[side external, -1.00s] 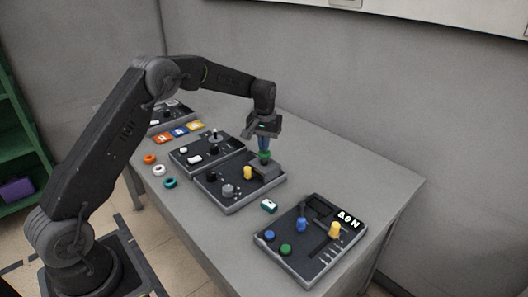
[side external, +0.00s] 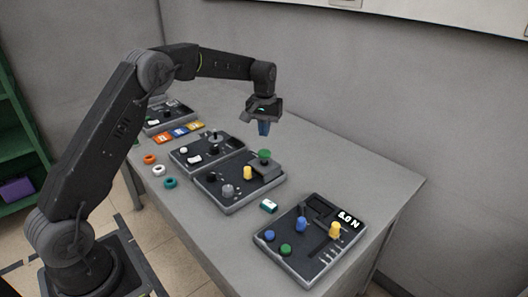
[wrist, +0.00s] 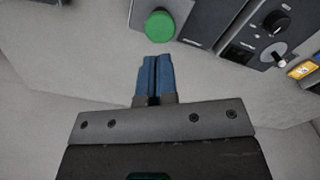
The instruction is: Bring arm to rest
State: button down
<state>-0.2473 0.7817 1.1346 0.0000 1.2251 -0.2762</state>
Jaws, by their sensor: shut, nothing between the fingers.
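My gripper (side external: 264,129) has blue fingers pointing down and hangs in the air above the middle control panel (side external: 232,205). Its fingers are closed together with nothing between them. In the wrist view my gripper (wrist: 153,60) shows its two blue fingers side by side. A green button (side external: 264,155) on a raised grey block stands below the fingers, apart from them. The green button (wrist: 157,26) also shows in the wrist view, just beyond the fingertips.
Another panel (side external: 345,258) with blue, green and yellow knobs and a small display lies at the front right. More panels (side external: 208,168) stand further back. Orange, white and teal rings (side external: 170,183) lie along the left table edge. A small teal-and-white item (side external: 268,206) lies between panels. A wall rises behind.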

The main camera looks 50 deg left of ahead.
jog(key=s+d+r+m+t, duration=0.2)
jog(key=s+d+r, duration=0.3)
jog(key=s+r, duration=0.25)
jog(key=s+d+r+m+t, duration=0.1)
jog(key=s+d+r, duration=0.3)
jog(key=s+r, duration=0.4)
jog(key=s+d+f+m+t, duration=0.1)
jog(key=s+d, duration=0.1)
jog(key=s, duration=0.7)
jog(key=s+d+f+m+t, duration=0.1)
jog(key=s+d+f+m, duration=0.1)
jog(key=s, duration=0.8)
jog(key=shift+s+d+f+t, duration=0.15)
jog(key=shift+d+f+t, duration=0.15)
jog(key=shift+d, duration=0.1)
